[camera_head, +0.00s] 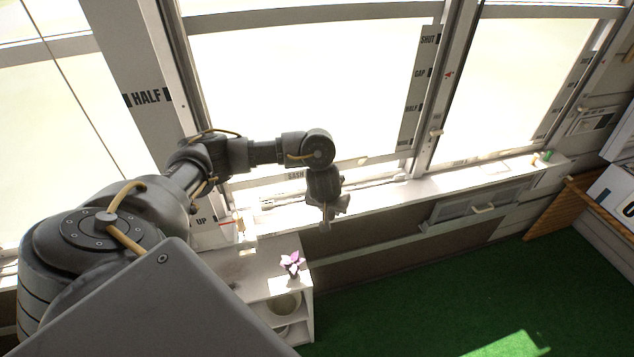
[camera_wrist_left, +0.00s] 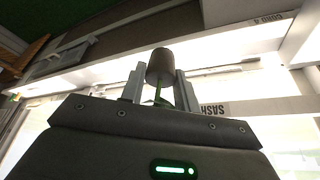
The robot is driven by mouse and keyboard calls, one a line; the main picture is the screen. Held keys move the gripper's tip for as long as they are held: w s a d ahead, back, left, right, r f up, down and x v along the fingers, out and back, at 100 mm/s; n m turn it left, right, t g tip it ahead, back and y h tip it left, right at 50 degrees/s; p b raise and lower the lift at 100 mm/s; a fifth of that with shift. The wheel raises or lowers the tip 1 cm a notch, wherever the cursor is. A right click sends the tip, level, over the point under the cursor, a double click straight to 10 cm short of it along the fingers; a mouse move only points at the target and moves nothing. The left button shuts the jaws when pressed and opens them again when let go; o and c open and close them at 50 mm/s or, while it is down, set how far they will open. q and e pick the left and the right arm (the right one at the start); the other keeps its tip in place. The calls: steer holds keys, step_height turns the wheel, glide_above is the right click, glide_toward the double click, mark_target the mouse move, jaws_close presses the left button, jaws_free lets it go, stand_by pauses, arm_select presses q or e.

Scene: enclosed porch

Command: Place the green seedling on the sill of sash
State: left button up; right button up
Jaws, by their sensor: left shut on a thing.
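My left gripper (camera_head: 328,212) hangs pointing down in front of the window, close to the white sill (camera_head: 395,194) below the left large pane. In the left wrist view its two grey fingers (camera_wrist_left: 160,92) are shut on the green seedling, with its thin green stem (camera_wrist_left: 158,96) between them. The seedling's brown pot (camera_wrist_left: 160,65) sits at the fingertips. In the head view the seedling is hard to make out against the gripper. A sash label (camera_wrist_left: 212,110) shows beside the fingers in the wrist view. My right gripper is not in view.
A pink flower (camera_head: 291,262) stands on a white shelf unit (camera_head: 262,262) below the window, with a pale pot (camera_head: 284,304) inside. Small green and red items (camera_head: 545,156) lie at the sill's far right. A wooden slatted piece (camera_head: 556,208) stands right. Green floor (camera_head: 430,295) is open.

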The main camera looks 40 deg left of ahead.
arm_select(q)
steer(key=w+a+f+b, duration=0.1)
steer(key=a+f+b, duration=0.1)
steer(key=a+b, duration=0.1)
steer(key=w+a+f+b, duration=0.2)
steer(key=a+f+b, duration=0.1)
steer(key=w+a+f+b, duration=0.2)
steer(key=a+f+b, duration=0.1)
steer(key=shift+w, duration=0.25)
steer(key=shift+w+a+f+b, duration=0.3)
steer(key=shift+a+b, duration=0.05)
steer(key=shift+b, duration=0.1)
steer(key=shift+r, duration=0.1)
steer(key=f+b, duration=0.1)
steer(key=f, duration=0.1)
steer(key=f+b, duration=0.1)
steer(key=shift+w+a+f+b, duration=0.1)
steer(key=shift+a+f+b, duration=0.15)
steer(key=shift+f+b, duration=0.1)
steer(key=shift+f, duration=0.1)
